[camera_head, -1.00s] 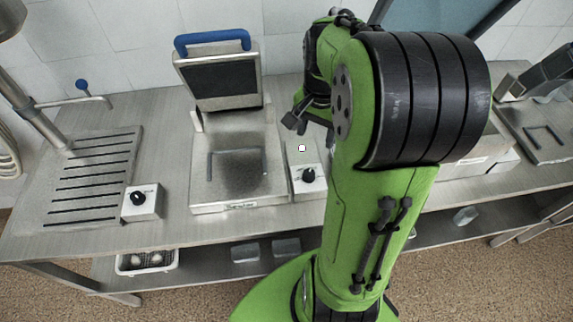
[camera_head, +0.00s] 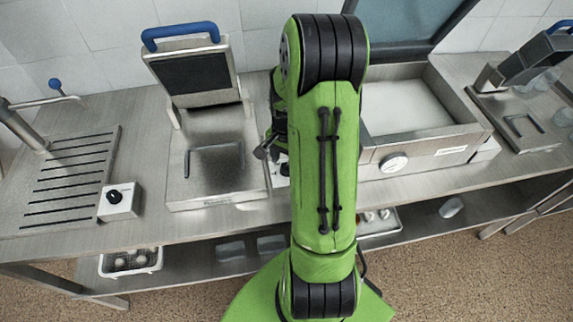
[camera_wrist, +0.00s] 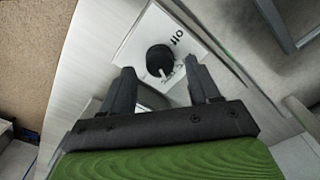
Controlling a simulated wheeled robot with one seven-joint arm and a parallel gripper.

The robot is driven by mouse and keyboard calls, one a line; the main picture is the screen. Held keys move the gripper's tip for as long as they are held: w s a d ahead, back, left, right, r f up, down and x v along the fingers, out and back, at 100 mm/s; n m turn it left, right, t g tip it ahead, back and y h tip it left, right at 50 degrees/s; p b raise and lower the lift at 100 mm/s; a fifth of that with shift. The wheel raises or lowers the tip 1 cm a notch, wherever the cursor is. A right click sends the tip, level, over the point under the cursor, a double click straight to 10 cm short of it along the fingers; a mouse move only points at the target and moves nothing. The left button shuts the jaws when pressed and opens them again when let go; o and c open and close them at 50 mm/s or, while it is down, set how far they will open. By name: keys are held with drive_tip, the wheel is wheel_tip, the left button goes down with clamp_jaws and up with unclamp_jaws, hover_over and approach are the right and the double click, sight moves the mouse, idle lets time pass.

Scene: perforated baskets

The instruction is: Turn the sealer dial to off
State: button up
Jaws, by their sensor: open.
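A black round dial knob (camera_wrist: 160,58) sits on a white control plate (camera_wrist: 136,45) in the wrist view. The word OFF is printed at the plate's upper right. A pale mark on the knob's near side seems to point away from OFF. My gripper (camera_wrist: 158,70) is open, its two dark fingers on either side of the knob's near side; I cannot tell if they touch it. In the head view my gripper (camera_head: 266,148) is beside the press-like machine with a raised lid and blue handle (camera_head: 203,118), and my arm mostly hides the dial box there.
Another dial box (camera_head: 118,203) stands at the left beside a slotted drain plate (camera_head: 72,180). A steel basin with a round gauge (camera_head: 393,163) is right of my arm. A machine with a lever (camera_head: 525,68) stands far right. A shelf with trays lies below the worktop.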

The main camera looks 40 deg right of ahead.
wheel_tip(320, 180, down, 2)
drive_tip(key=c, duration=1)
drive_tip(key=shift+c, duration=0.2)
